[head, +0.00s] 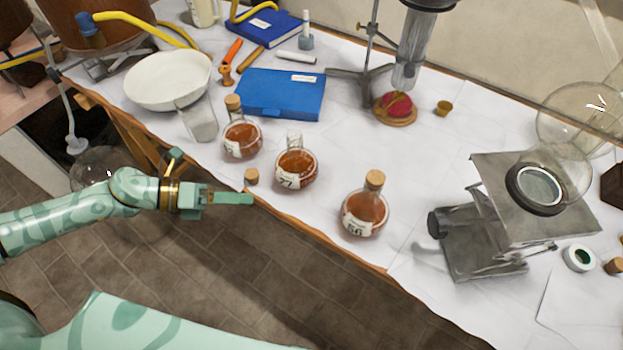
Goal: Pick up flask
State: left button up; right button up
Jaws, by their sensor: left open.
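Three round glass flasks of amber liquid stand upright near the front edge of the white-covered table. The left flask (242,140) has a cork in its neck. The middle flask (296,171) has an open neck and a label that seems to read 77. The right flask (365,212) is corked and labelled, nearest the front edge. My left gripper (226,194) is open and empty at the table's front edge, left of the middle flask and apart from all three. A loose cork (251,177) sits just beyond its fingertip. My right gripper is not in view.
A blue case (280,95) lies behind the flasks. A glass beaker (198,122) and white bowl (168,80) stand left. A metal stand (367,75) is behind, and a lab jack (485,245) at right. Clear table lies between the right flask and the jack.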

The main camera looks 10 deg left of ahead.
aim_at(276, 173)
pick_arm(q)
jog(key=w+d+f+m+t, duration=0.1)
jog(key=w+d+m, duration=0.1)
jog(key=w, duration=0.1)
jog(key=w+d+f+m+t+y, duration=0.1)
jog(key=w+d+m, duration=0.1)
jog(key=w, duration=0.2)
jog(key=w+d+f+m+t, duration=0.1)
jog(key=w+d+m, duration=0.1)
jog(key=w, duration=0.1)
jog(key=shift+w+f+m+y+b, duration=0.3)
jog(key=shift+w+f+m+b, duration=0.05)
jog(key=shift+f+m, duration=0.05)
jog(key=x, duration=0.5)
jog(key=shift+d+r, duration=0.2)
jog(key=shift+r, duration=0.1)
jog(key=shift+w+r, duration=0.1)
jog(key=c, duration=1.1)
jog(key=shift+o, duration=0.2)
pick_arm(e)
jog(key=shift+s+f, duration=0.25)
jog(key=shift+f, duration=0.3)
pick_arm(q)
jog(key=shift+r, duration=0.1)
